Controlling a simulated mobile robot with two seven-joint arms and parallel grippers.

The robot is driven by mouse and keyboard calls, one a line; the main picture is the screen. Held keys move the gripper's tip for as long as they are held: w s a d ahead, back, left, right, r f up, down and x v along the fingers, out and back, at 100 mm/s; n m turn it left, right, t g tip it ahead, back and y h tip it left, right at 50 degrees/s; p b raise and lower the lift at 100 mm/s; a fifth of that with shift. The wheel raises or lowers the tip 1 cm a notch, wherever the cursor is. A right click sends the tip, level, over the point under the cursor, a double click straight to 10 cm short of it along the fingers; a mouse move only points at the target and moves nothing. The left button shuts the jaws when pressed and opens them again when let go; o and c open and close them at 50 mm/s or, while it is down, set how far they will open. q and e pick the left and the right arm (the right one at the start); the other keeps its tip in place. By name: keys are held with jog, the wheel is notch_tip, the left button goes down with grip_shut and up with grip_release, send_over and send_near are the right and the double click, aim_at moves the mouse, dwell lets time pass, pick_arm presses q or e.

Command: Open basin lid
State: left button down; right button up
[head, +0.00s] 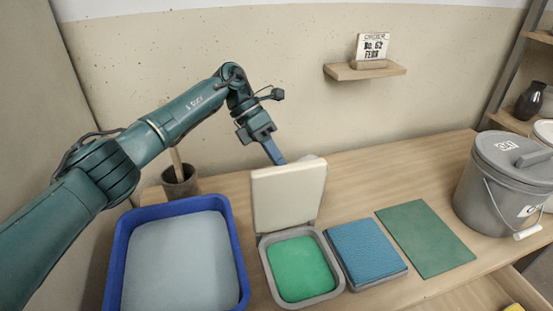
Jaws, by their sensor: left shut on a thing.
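The small grey basin (338,270) stands on the wooden table in the middle of the head view, with green glaze (300,268) inside. Its cream lid (287,197) is raised and stands nearly upright at the basin's back edge, so the basin is open. My left gripper (278,160) reaches down behind the lid's top edge and is shut on the lid. The exact grip is partly hidden behind the lid. My right gripper is out of view.
A blue tub (116,270) of pale grey glaze stands left of the basin, with a brown pot (180,184) behind it. A blue sponge-like block (365,250) and a flat green mat (425,238) lie to the right. A grey lidded bucket (490,195) stands at far right.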

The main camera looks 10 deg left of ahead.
pick_arm(q)
jog(key=shift+s+f, duration=0.2)
jog(key=shift+f, duration=0.45)
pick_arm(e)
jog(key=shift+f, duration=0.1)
pick_arm(q)
jog(key=c, duration=1.9)
grip_release()
jog(key=o, duration=0.3)
jog(key=shift+w, duration=0.2)
jog(key=shift+o, duration=0.7)
jog(key=shift+r, duration=0.15)
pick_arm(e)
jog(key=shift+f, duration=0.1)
